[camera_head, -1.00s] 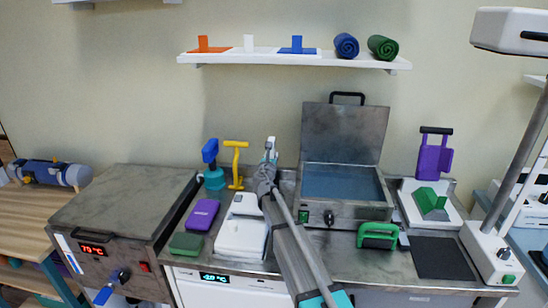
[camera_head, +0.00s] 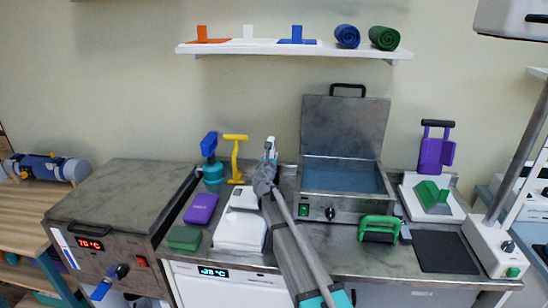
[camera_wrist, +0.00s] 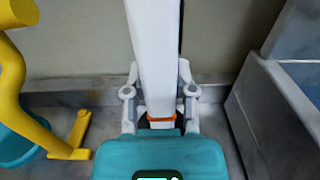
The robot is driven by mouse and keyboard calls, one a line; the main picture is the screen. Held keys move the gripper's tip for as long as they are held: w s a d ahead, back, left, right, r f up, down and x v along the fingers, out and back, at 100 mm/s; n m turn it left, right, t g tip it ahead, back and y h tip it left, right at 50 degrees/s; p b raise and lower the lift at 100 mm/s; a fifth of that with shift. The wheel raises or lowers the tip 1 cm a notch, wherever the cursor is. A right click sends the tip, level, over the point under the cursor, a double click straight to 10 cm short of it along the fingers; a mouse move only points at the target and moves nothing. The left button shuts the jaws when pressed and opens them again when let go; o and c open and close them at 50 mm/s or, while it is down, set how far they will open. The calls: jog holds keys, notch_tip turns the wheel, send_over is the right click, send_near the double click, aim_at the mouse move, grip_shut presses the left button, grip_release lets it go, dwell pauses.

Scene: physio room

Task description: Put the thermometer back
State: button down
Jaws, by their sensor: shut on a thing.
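The thermometer is in my gripper (camera_head: 266,174).
A yellow hooked tool (camera_head: 236,158) and a blue-and-teal device (camera_head: 211,160) stand left of my gripper. An open metal bath (camera_head: 345,208) is close on the right. A white device (camera_head: 239,232), purple block (camera_head: 201,208) and green block (camera_head: 185,237) lie in front left.

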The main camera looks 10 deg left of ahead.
jog(key=shift+f+b, duration=0.55)
jog(key=shift+f, duration=0.05)
jog(key=shift+c, duration=1.8)
grip_release()
jog(key=shift+s, duration=0.1)
jog(key=s, duration=1.2)
jog(key=shift+a, duration=0.25)
jog(key=shift+w, duration=0.1)
